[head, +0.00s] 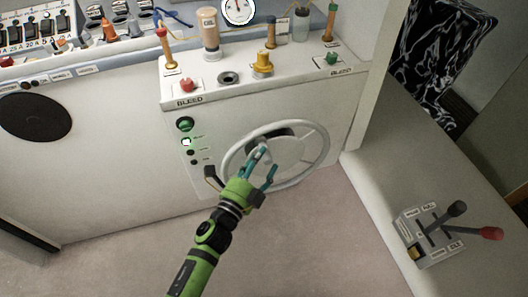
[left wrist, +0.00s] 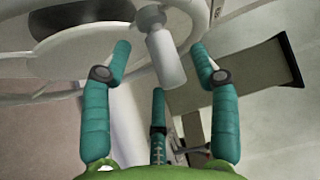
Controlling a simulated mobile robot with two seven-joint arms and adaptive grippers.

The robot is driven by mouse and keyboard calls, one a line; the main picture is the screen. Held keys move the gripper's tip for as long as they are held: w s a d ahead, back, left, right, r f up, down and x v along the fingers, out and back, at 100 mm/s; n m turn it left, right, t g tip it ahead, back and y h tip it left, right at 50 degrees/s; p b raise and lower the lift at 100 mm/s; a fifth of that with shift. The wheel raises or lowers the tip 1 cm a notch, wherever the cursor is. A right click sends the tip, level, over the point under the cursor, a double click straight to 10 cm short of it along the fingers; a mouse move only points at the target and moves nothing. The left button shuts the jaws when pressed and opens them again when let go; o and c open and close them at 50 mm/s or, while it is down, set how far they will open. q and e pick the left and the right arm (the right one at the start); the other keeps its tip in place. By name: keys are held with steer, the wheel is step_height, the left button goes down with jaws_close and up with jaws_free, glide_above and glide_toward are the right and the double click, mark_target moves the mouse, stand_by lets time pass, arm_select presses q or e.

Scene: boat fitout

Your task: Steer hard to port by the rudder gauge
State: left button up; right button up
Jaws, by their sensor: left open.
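The white steering wheel (head: 327,145) is mounted on the front of the white console. My left gripper (head: 266,163) is in front of the wheel, at its lower left part. In the left wrist view, a pale cylindrical knob (left wrist: 166,60) at the wheel's rim points toward the gripper. It lies between the open teal fingers, with visible gaps at the sides; contact is not evident. The round white rudder gauge (head: 238,10) with a red needle is cut by the top edge of the head view, and its marks are too small to read. My right gripper is out of view.
The console top carries a red knob (head: 187,86), a yellow valve (head: 262,65) and a green knob (head: 331,58). A lever box (head: 428,238) sits on the ledge at right. A green button (head: 184,124) is left of the wheel. The floor in front is clear.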

arm_select(q)
steer(key=shift+x, duration=1.45)
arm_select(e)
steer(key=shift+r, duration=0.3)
